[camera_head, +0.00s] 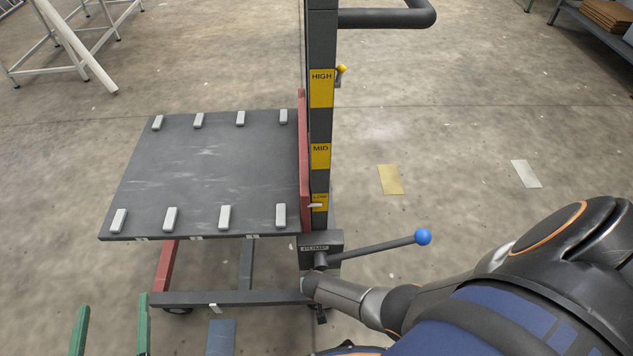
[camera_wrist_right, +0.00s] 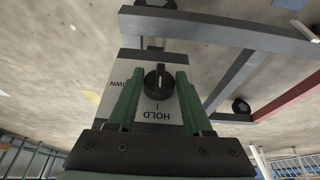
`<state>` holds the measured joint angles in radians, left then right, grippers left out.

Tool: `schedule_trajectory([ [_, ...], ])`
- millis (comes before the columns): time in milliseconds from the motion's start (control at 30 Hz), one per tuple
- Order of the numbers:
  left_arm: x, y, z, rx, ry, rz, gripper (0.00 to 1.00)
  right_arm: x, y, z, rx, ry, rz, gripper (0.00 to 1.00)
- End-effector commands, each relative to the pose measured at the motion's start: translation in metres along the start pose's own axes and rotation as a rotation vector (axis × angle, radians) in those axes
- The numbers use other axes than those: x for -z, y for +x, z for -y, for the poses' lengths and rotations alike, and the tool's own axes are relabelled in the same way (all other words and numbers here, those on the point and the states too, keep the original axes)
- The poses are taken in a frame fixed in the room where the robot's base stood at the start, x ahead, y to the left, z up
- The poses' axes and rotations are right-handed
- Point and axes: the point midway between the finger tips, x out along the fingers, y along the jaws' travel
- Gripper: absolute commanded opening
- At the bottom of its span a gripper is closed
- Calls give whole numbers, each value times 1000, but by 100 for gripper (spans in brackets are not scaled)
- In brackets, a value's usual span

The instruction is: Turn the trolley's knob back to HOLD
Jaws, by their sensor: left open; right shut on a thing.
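The trolley's knob (camera_wrist_right: 158,84) is black and round, with a pale line on its face, on a light plate (camera_wrist_right: 158,122) in the right wrist view. The plate reads HOLD below the knob and DOWN at its left, both upside down or turned. The line runs roughly up and down in the picture, in line with the HOLD mark; I cannot tell which end points. My right gripper (camera_wrist_right: 158,78) has its green fingers on both sides of the knob, shut on it. In the head view the knob is hidden. My left gripper (camera_head: 112,328) is open and empty at bottom left.
The trolley's dark platform (camera_head: 215,165) bears several pale blocks. Its mast (camera_head: 321,120) has HIGH, MID and LOW labels. The pump lever (camera_head: 375,247) with a blue ball juts right, above my right arm. Open floor lies right of the mast.

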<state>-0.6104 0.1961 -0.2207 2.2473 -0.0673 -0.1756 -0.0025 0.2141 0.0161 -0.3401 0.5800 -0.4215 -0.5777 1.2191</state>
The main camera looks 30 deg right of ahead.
Motion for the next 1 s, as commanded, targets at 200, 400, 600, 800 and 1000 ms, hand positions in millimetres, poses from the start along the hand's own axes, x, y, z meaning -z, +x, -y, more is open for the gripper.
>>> schedule_trajectory([
  [200, 3, 0, 1, 1, 1, -6, 100, 0, 0, -1, -1, -1, -1, 52],
  [400, 2, 0, 1, 1, 2, -2, 100, 1, 0, 0, 0, 0, -1, 75],
  [600, 1, 1, 1, 0, 2, 0, 100, 0, 0, 0, 1, 0, -1, 79],
  [800, -1, 1, 0, -1, -1, 13, 100, 1, -2, 0, 1, 0, -1, 79],
  [1000, -40, -5, -7, -11, -45, 164, 100, 1, -10, 0, 2, 0, 0, 79],
])
